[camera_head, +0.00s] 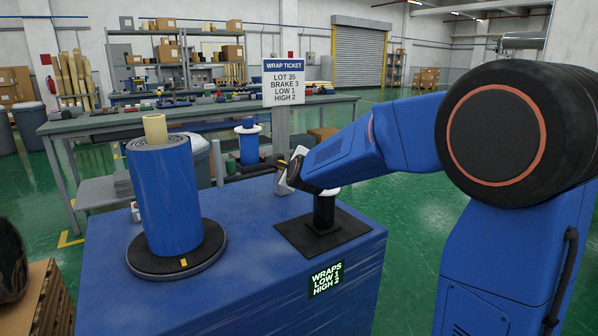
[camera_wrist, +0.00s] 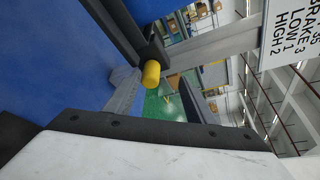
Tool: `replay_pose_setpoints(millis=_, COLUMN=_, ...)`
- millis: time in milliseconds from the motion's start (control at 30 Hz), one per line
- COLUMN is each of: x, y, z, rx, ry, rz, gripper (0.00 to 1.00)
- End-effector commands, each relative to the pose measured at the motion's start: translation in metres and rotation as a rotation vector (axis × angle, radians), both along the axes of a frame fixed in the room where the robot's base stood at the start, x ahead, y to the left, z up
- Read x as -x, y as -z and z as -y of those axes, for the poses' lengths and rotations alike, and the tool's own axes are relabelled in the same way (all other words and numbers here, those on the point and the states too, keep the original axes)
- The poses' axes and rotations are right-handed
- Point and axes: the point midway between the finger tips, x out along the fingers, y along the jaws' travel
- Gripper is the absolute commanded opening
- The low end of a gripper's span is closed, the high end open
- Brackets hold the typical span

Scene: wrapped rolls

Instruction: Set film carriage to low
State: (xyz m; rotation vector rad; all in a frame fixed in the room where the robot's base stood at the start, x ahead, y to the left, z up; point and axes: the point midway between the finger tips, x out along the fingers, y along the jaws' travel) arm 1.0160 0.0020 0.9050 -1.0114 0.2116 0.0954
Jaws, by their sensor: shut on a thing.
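What seems to be the film carriage (camera_head: 248,146), a blue roll with white ends on a dark bracket, stands low beside the grey mast (camera_head: 283,128). My gripper (camera_head: 290,170) is in front of the mast's foot, at the right end of the bracket. In the wrist view a dark bar with a yellow end (camera_wrist: 151,73) shows just beyond the pale gripper body. The wrap ticket (camera_head: 284,82) on the mast reads lot 35, brake 3, low 1, high 2.
A blue-wrapped roll (camera_head: 167,195) with a cardboard core stands upright on the black turntable (camera_head: 214,246). A black pedestal (camera_head: 323,215) with a pale top stands under my forearm. A display (camera_head: 326,279) reads wraps low 1, high 2. Workbenches are behind.

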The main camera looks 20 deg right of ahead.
Motion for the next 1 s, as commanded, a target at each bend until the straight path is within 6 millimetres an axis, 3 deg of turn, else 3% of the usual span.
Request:
replay_pose_setpoints(millis=100, x=0.008, y=-0.007, z=-0.001, rx=-0.001, ry=-0.001, rz=0.009, gripper=0.43)
replay_pose_setpoints(millis=1000, x=0.057, y=-0.013, z=-0.001, rx=-0.001, ry=-0.001, rz=0.001, gripper=0.43)
